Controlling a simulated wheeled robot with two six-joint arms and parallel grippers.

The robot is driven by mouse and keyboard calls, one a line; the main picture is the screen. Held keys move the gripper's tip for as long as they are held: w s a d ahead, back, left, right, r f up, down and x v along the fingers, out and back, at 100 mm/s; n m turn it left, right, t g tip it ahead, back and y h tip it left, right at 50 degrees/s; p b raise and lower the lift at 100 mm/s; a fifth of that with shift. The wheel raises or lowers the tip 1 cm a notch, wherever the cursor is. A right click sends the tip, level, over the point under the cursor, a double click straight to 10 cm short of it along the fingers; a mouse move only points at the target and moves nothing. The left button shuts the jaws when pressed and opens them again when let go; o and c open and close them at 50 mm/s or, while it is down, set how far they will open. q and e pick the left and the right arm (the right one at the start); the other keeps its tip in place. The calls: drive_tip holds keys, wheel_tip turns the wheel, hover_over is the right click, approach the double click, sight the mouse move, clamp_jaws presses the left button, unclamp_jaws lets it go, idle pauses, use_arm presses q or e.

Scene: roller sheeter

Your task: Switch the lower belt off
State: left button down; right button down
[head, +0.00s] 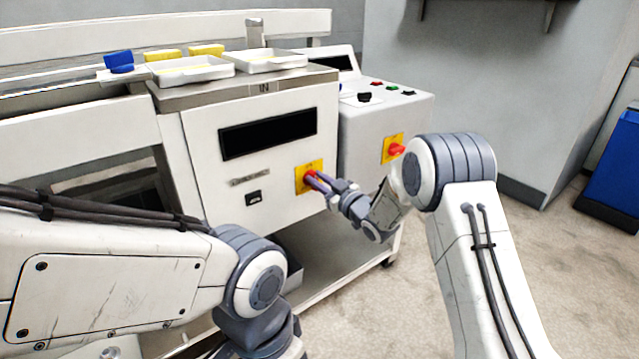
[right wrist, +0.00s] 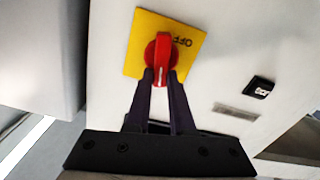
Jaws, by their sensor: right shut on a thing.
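A red rotary knob (head: 310,175) on a yellow plate (head: 300,183) sits on the white front panel of the machine. In the right wrist view the knob (right wrist: 161,52) stands on the yellow plate (right wrist: 192,29), which carries the word OFF, seen upside down. My right gripper (head: 313,179) has its two dark fingers on either side of the knob's grip and is shut on it; its fingertips also show in the right wrist view (right wrist: 161,76). The fingers hide part of the knob. My left arm shows at the lower left, but its gripper is out of view.
A second red knob (head: 396,150) on yellow is on the grey control box (head: 372,120) to the right. A small black indicator (head: 253,198) and a dark display (head: 268,133) are on the front panel. White trays (head: 193,77) stand on top. A blue bin (head: 612,165) is far right.

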drive_tip(key=shift+s+a+f+n+b, duration=0.2)
drive_tip(key=shift+f+n+b, duration=0.15)
drive_tip(key=shift+n+b, duration=2.2)
drive_tip(key=shift+s+a+f+n+b, duration=0.1)
drive_tip(key=shift+a+f+n+b, duration=0.15)
drive_tip(key=shift+n+b, duration=2.3)
drive_tip(key=shift+s+a+f+n+b, duration=0.15)
drive_tip(key=shift+f+n+b, duration=0.25)
drive_tip(key=shift+n+b, duration=2.1)
drive_tip(key=c, duration=0.8)
unclamp_jaws()
drive_tip(key=shift+p+v, duration=1.35)
drive_tip(key=shift+v, duration=3.9)
